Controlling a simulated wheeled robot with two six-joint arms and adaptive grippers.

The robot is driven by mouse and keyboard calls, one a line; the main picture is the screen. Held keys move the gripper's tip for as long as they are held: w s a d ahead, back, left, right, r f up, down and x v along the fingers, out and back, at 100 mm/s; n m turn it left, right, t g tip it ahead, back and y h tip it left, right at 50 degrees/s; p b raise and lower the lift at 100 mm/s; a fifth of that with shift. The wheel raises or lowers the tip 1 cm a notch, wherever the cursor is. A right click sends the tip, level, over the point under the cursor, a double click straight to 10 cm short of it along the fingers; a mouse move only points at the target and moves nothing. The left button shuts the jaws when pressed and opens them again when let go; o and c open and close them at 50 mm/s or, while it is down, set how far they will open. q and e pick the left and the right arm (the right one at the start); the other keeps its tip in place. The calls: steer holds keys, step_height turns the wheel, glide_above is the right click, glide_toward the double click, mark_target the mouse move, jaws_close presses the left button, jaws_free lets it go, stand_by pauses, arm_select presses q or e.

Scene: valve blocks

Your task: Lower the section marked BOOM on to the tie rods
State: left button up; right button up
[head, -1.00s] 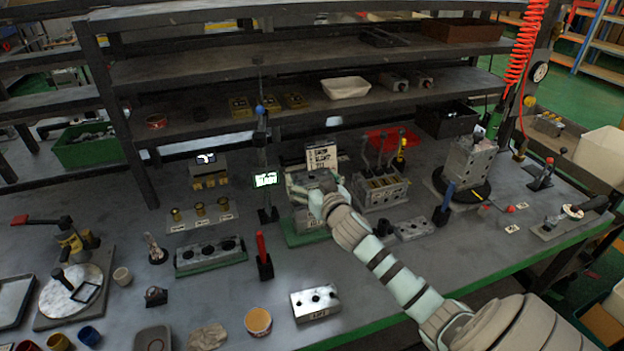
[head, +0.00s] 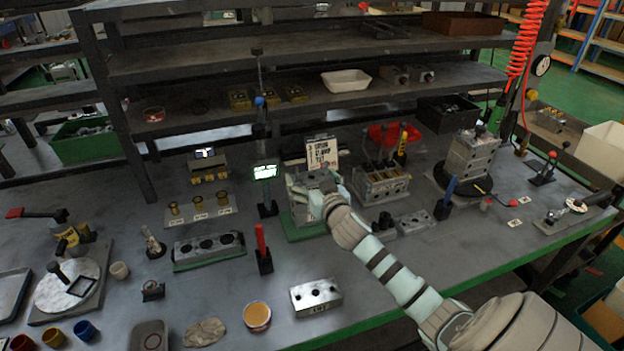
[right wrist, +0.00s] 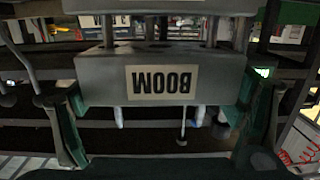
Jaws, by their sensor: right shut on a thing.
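The section marked BOOM (right wrist: 165,80) is a grey block with an upside-down label in the right wrist view. My right gripper (right wrist: 160,105) is shut on it, one finger at each side. The tie rods (right wrist: 107,30) pass through the section, and pale tips show beyond its far edge. A gap separates the section from another grey block (right wrist: 160,5) at the picture's top. In the head view my right gripper (head: 318,192) is at the stack on a green base (head: 307,234), hiding much of the section. My left gripper is not in view.
A card (head: 321,152) stands behind the stack, and a small lit display (head: 265,172) on a post is left of it. A lever valve block (head: 381,187) is close on the right. A loose section (head: 316,297) lies in front, with bare bench around it.

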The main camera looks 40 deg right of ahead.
steer(key=shift+f+b, duration=0.8)
steer(key=shift+f, duration=0.25)
steer(key=o, duration=1.4)
steer(key=shift+s, duration=0.15)
steer(key=v, duration=1.1)
steer(key=shift+s+a, duration=0.2)
steer(key=shift+s, duration=0.15)
steer(key=shift+r, duration=0.1)
